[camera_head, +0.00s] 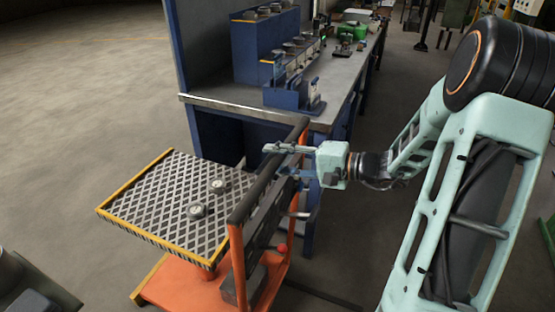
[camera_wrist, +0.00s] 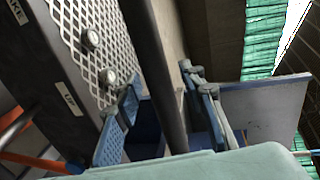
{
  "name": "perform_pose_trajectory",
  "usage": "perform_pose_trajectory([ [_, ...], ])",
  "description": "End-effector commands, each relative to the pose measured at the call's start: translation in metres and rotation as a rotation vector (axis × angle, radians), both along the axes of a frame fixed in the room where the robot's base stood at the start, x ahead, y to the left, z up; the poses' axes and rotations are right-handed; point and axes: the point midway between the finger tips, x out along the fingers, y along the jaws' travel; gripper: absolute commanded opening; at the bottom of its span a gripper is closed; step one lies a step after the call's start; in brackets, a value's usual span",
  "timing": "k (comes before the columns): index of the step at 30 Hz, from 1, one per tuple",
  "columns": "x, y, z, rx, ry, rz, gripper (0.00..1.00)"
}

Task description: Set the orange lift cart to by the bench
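The orange lift cart (camera_head: 200,285) stands beside the blue bench (camera_head: 215,140), its platform (camera_head: 140,205) at the left with two small round gauges on it. Its black handle bar (camera_head: 262,185) is on the side nearest my arm. My gripper (camera_head: 283,160) is at the handle near the bench end. In the wrist view, the bar (camera_wrist: 155,70) passes between the fingers of my gripper (camera_wrist: 162,82), with gaps visible beside it. The fingers look open around the bar, not clamped. Contact is hard to judge in the head view.
The bench top (camera_head: 335,85) carries a blue instrument rack (camera_head: 285,55) and small tools. Its near edge lies close to the cart and my gripper. Open floor (camera_head: 80,110) lies left of the cart. A dark green object (camera_head: 30,290) is at the lower left.

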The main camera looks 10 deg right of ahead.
Motion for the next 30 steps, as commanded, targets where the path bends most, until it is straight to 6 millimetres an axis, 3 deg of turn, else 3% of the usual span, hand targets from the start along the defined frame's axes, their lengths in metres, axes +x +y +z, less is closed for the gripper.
perform_pose_trajectory([
  [2, 0.0, 0.0, 0.0, 0.0, 0.0, 0.0, 0.27],
  [9, 0.0, 0.0, 0.0, 0.0, 0.0, 0.0, 0.01],
  [19, 0.0, 0.001, -0.001, -0.001, -0.001, 0.0, 0.0],
  [30, 0.012, 0.016, 0.001, 0.001, -0.003, 0.001, 0.0],
])
